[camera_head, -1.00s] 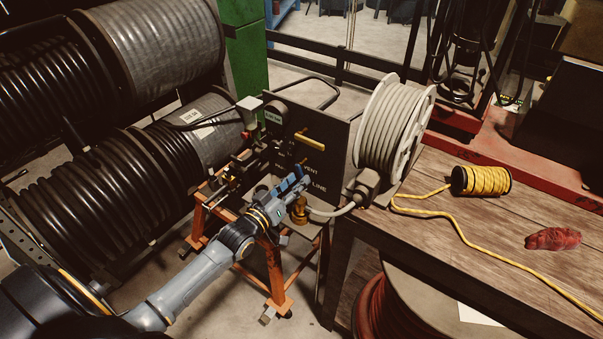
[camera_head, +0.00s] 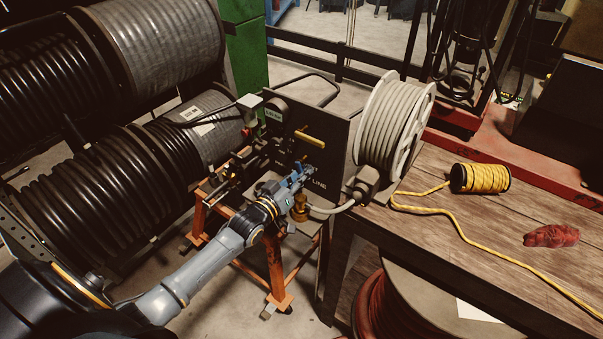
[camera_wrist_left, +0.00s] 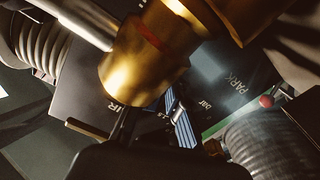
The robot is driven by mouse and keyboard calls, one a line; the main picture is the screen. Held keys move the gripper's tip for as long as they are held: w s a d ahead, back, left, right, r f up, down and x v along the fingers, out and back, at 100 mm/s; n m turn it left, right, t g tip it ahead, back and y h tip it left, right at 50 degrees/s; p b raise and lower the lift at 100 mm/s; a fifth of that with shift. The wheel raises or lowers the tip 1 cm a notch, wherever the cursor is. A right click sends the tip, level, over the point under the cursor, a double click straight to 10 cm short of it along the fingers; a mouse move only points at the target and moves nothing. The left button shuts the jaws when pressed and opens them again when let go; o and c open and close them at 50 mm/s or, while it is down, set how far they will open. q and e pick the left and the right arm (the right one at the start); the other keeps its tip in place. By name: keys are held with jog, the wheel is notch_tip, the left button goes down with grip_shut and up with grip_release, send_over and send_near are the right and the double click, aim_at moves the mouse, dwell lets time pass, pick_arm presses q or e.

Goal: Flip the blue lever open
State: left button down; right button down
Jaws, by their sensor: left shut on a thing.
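My left gripper (camera_head: 297,177) reaches in from the lower left to the front of the dark machine panel (camera_head: 330,130). It is shut on the blue lever just above the brass valve (camera_head: 299,207). The lever is mostly hidden by the fingers, and I cannot clearly separate its blue from the gripper's blue parts. In the left wrist view, the brass valve (camera_wrist_left: 135,70) is large and close and covers part of the grip. A blue ribbed piece (camera_wrist_left: 183,130) shows beside it. My right gripper is not in view.
A yellow handle (camera_head: 309,140) sticks out of the panel above the gripper. A grey hose (camera_head: 335,211) runs right from the valve. A hose reel (camera_head: 392,125) and yellow rope spool (camera_head: 481,179) are at right. Large black hose reels (camera_head: 100,195) crowd the left.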

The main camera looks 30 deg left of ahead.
pick_arm(q)
jog(key=m, duration=0.2)
jog(key=a+m, duration=0.1)
jog(key=m, duration=0.1)
jog(key=shift+w+a, duration=0.1)
jog(key=c, duration=1.3)
grip_release()
jog(key=shift+f, duration=0.1)
jog(key=shift+s, duration=0.45)
jog(key=s, duration=0.3)
jog(key=s+a, duration=0.1)
jog(key=s, duration=0.7)
jog(key=shift+a, duration=0.3)
